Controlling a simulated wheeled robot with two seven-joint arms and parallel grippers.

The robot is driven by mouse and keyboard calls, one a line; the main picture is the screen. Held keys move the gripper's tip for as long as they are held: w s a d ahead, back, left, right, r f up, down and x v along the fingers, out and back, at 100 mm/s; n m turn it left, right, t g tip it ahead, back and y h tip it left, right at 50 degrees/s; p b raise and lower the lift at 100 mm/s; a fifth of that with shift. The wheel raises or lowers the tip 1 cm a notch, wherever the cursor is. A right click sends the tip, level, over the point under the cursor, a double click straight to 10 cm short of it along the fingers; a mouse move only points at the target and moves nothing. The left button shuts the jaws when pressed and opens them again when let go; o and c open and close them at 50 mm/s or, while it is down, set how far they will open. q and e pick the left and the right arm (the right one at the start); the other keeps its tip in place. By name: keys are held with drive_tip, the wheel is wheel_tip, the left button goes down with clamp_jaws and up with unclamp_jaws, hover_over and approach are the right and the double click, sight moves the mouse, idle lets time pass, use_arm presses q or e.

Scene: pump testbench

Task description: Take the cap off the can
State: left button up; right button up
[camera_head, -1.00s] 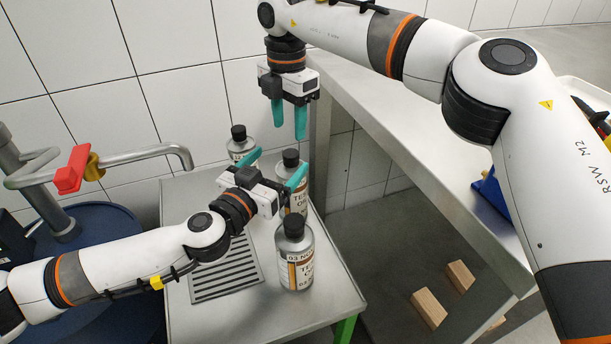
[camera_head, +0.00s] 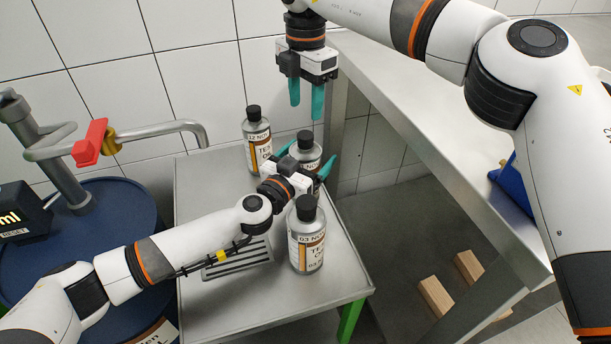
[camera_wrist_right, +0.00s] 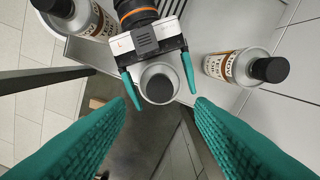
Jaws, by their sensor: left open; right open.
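Three grey cans with dark caps and printed labels stand upright on the metal table. The middle can (camera_head: 308,151) is partly hidden by my left gripper (camera_head: 306,161), whose open teal fingers reach to either side of it. From above, the right wrist view shows this can's dark cap (camera_wrist_right: 160,88) between the left gripper's fingers (camera_wrist_right: 158,83); contact cannot be told. My right gripper (camera_head: 306,97) is open and empty, pointing down above the middle can. The front can (camera_head: 307,240) and the back can (camera_head: 258,143) are also capped.
The metal table (camera_head: 205,185) has a slotted drain (camera_head: 240,262). A blue drum (camera_head: 110,215) and a pipe with a red handle (camera_head: 90,143) are at left. A higher metal bench (camera_head: 440,130) stands at right. Wooden blocks (camera_head: 435,296) lie on the floor.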

use_arm(q)
drive_tip(key=shift+w+d, duration=0.2)
drive_tip(key=shift+w, duration=0.1)
